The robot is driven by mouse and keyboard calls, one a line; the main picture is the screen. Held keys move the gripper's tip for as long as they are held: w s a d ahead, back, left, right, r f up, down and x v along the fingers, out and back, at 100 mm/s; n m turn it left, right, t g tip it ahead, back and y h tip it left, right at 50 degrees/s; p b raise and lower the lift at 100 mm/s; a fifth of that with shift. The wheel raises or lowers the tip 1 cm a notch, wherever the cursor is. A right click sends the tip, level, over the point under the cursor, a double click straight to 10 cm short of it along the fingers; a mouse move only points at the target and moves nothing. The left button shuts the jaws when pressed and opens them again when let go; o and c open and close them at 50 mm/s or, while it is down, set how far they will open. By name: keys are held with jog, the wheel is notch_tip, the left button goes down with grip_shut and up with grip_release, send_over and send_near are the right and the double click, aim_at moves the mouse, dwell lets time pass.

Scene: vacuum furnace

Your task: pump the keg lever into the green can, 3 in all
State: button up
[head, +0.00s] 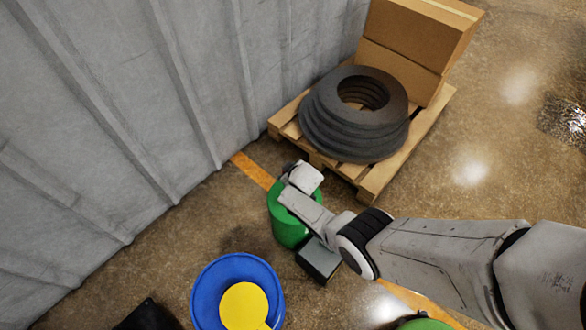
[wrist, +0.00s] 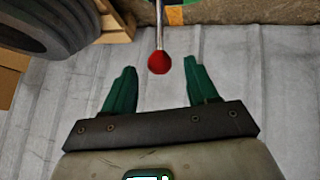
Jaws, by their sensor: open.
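A thin metal lever with a red ball knob (wrist: 159,63) shows in the wrist view. The knob is between the tips of my open gripper (wrist: 160,68), with a gap on each side; contact is not visible. A green cylinder (head: 288,228) stands on the floor under my wrist in the head view, partly hidden by it. Another green round thing (head: 425,324) is cut off at the bottom edge. I cannot tell which green thing is the can. The lever and fingertips are hidden in the head view.
A blue drum with a yellow top (head: 203,290) stands at the bottom. A dark box (head: 319,262) sits beside the green cylinder. A pallet (head: 378,187) bears stacked tires (head: 348,135) and cardboard boxes (head: 412,40). A grey ribbed wall (head: 120,110) runs along the left.

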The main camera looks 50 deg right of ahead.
jog(key=p+v, duration=0.4)
jog(key=v, duration=0.2)
jog(key=shift+s+r, duration=0.15)
jog(key=shift+r, duration=0.05)
jog(key=shift+a, duration=0.1)
dwell(0.3)
jog(key=s+a+r+g+y, duration=0.1)
jog(key=s+a+r+g, duration=0.1)
jog(key=s+a+r, duration=0.2)
jog(key=s+a+r+g+y, duration=0.1)
jog(key=s+a+r+g, duration=0.1)
jog(key=s+r, duration=0.8)
jog(key=s+a+r+g, duration=0.2)
jog(key=s+a+r, duration=0.3)
jog(key=s, duration=0.9)
jog(key=shift+s+a+r+m+y, duration=0.2)
jog(key=shift+a+r+m+y, duration=0.15)
jog(key=shift+r, duration=0.55)
